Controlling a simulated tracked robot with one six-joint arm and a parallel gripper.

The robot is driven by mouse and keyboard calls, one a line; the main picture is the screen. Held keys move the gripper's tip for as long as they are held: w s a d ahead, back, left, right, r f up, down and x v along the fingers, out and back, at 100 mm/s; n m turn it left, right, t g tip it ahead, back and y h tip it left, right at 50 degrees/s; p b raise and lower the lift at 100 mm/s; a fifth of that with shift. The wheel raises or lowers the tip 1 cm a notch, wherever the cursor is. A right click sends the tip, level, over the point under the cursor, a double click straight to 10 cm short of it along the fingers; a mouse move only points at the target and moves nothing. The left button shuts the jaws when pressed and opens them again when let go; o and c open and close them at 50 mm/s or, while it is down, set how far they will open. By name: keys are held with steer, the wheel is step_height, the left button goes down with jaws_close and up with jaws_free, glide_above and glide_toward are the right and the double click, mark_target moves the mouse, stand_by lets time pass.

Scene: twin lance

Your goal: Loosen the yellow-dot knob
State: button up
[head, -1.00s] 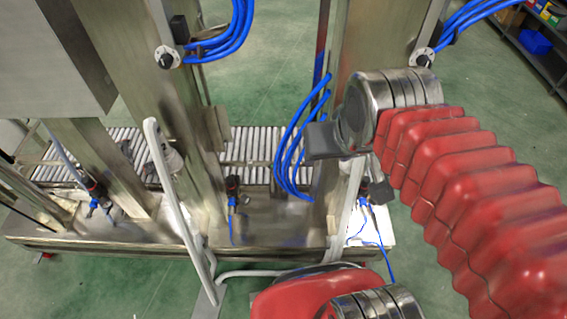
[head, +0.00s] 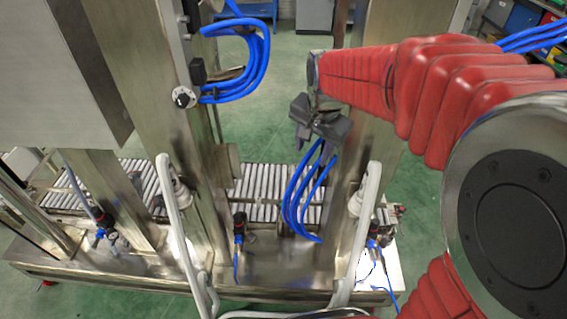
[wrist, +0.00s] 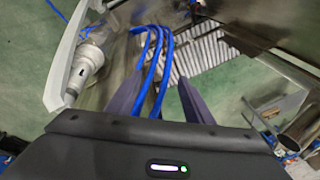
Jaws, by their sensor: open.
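I cannot make out a yellow dot on any knob in either view. In the head view, a round black-and-white knob (head: 184,97) sits on the left steel column, beside a blue hose bundle. My gripper (head: 318,128) is in front of the right column, just above the middle blue hoses, and apart from that knob. In the wrist view my gripper (wrist: 160,88) has its two dark fingers spread. Blue hoses (wrist: 153,60) show between the fingers, and I cannot tell their distance from them. Nothing is held.
Steel columns (head: 140,100) stand on a long steel base. White curved tubes (head: 172,215) rise at its front. A roller conveyor (head: 262,185) runs behind. Small valves with blue tubes (head: 240,228) stand on the base. Green floor (head: 290,90) lies open behind.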

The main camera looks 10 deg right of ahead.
steer(key=w+f+m+g, duration=0.2)
steer(key=w+f+m, duration=0.4)
steer(key=w+f, duration=0.6)
steer(key=m+g, duration=0.1)
steer(key=m, duration=0.4)
glide_above(292, 205)
step_height(292, 205, down, 19)
steer(key=shift+r, duration=0.1)
step_height(292, 205, down, 14)
steer(key=shift+r, duration=0.1)
steer(key=shift+w, duration=0.1)
steer(key=c, duration=1)
